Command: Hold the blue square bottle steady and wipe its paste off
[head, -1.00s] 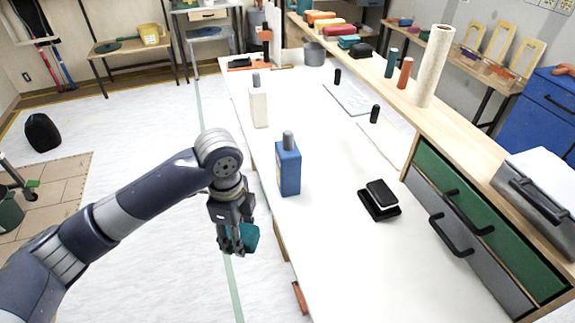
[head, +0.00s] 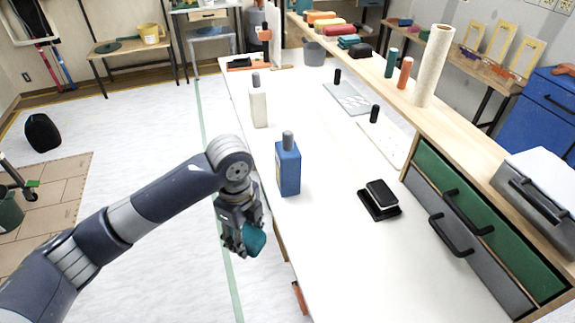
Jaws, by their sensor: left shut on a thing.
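The blue square bottle (head: 288,172) stands upright on the white table, with a grey cap and a pale label on its left side. No paste can be made out on the sides I see. My left gripper (head: 246,240) is shut on a teal cloth or sponge (head: 254,239), over the floor just off the table's left edge, nearer to me than the bottle and apart from it. My right gripper is not in view, and nothing holds the bottle.
A white bottle (head: 258,106) stands farther back on the table (head: 325,235). A black stamp-like block (head: 380,198) lies right of the blue bottle. Drawers (head: 470,215) and a raised shelf with a paper roll (head: 434,68) bound the right side. The table's front is clear.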

